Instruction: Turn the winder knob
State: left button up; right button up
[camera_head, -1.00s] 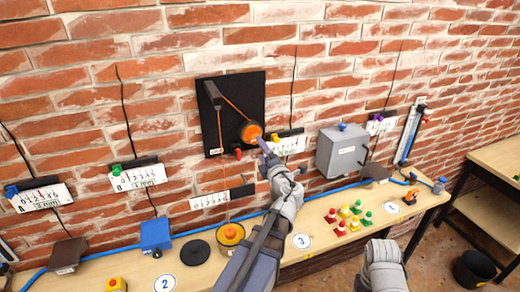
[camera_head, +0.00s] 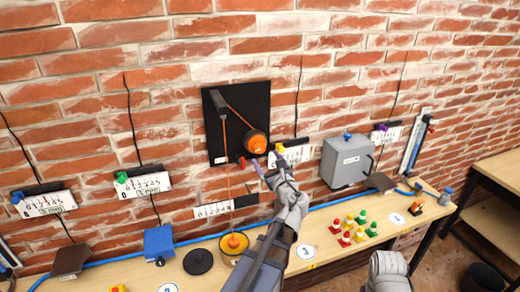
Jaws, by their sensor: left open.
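The orange winder knob (camera_head: 257,145) sits on a dark drum at the lower right of the black wall panel (camera_head: 225,150). An orange cord runs from the pulley arm (camera_head: 216,101) at the panel's top to the drum, and another part hangs down to a yellow-rimmed container (camera_head: 233,246) on the bench. My left gripper (camera_head: 262,172) is just below the knob, apart from it, with its jaws open and nothing seen between them. My right arm (camera_head: 388,272) shows at the bottom right; its fingertips are not seen.
A grey box (camera_head: 346,160) is mounted on the wall to the right. Several small coloured cones (camera_head: 349,232) stand on the bench (camera_head: 330,250). A black disc (camera_head: 198,262) and a blue block (camera_head: 158,241) lie to the left. Numbered scale cards hang along the wall.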

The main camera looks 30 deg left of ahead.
aim_at(260, 149)
pick_arm(q)
jog(key=shift+w+a+n, duration=0.9)
jog(key=shift+a+n, duration=0.1)
jog(key=shift+n, duration=1.75)
jog(key=shift+w+a+n, duration=0.85)
jog(key=shift+a+n, duration=0.1)
jog(key=shift+n, duration=1.85)
jog(key=shift+w+a+n, duration=0.9)
jog(key=shift+a+n, duration=0.1)
jog(key=shift+n, duration=1.75)
jog(key=shift+c, duration=0.2)
grip_shut()
jog(key=shift+m, duration=0.8)
jog(key=shift+o, duration=0.2)
grip_release()
